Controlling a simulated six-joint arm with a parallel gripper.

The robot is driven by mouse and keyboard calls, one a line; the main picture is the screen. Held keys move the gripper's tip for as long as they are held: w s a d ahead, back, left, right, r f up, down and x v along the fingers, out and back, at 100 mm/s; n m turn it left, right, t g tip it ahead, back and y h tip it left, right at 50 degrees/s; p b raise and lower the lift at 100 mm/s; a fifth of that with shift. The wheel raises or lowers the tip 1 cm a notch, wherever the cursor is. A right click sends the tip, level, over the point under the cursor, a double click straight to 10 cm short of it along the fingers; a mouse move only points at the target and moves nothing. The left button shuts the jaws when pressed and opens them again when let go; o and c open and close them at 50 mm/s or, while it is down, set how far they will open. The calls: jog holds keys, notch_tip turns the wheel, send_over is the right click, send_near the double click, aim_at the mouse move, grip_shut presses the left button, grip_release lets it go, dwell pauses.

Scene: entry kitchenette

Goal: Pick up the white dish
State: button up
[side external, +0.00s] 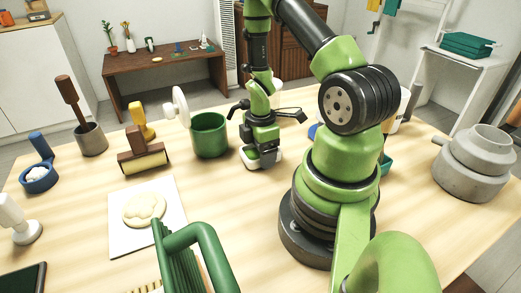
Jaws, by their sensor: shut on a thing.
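The white dish (249,163) sits low at my gripper, behind my arm's base on the wooden table. Only parts of its pale rim show, at the left and right of the jaws; the rest is hidden by the gripper. My gripper (262,157) points down over the dish and is shut on it. I cannot tell whether the dish touches the table or is slightly raised.
A green pot (209,137) stands close left of my gripper, with a white round-ended thing (181,106) beside it. A wooden-handled roller (143,161), a white board (118,238) with dough and a grey pot (474,165) stand around. A green rack (195,248) fills the front.

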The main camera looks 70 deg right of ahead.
jog(key=shift+f, duration=0.15)
jog(key=o, duration=1)
jog(key=w+a+r+m+t, duration=0.1)
jog(key=a+r+m+t, duration=0.2)
jog(key=r, duration=0.8)
jog(key=w+a+r+m, duration=0.2)
jog(key=a+r, duration=0.2)
jog(key=r, duration=0.8)
jog(key=s+a+r+m+t, duration=0.1)
jog(key=s+a+r+m, duration=0.1)
jog(key=a, duration=0.1)
jog(key=s+a+r+m+t+y, duration=0.1)
jog(key=s+a+r+m, duration=0.1)
jog(key=a+r+m, duration=0.1)
jog(key=s+a+r+m+t+y, duration=0.1)
jog(key=s+a+r+m+t, duration=0.1)
jog(key=a, duration=0.3)
jog(key=shift+s+r+m, duration=0.4)
jog(key=shift+r+m, duration=0.1)
jog(key=shift+r, duration=0.05)
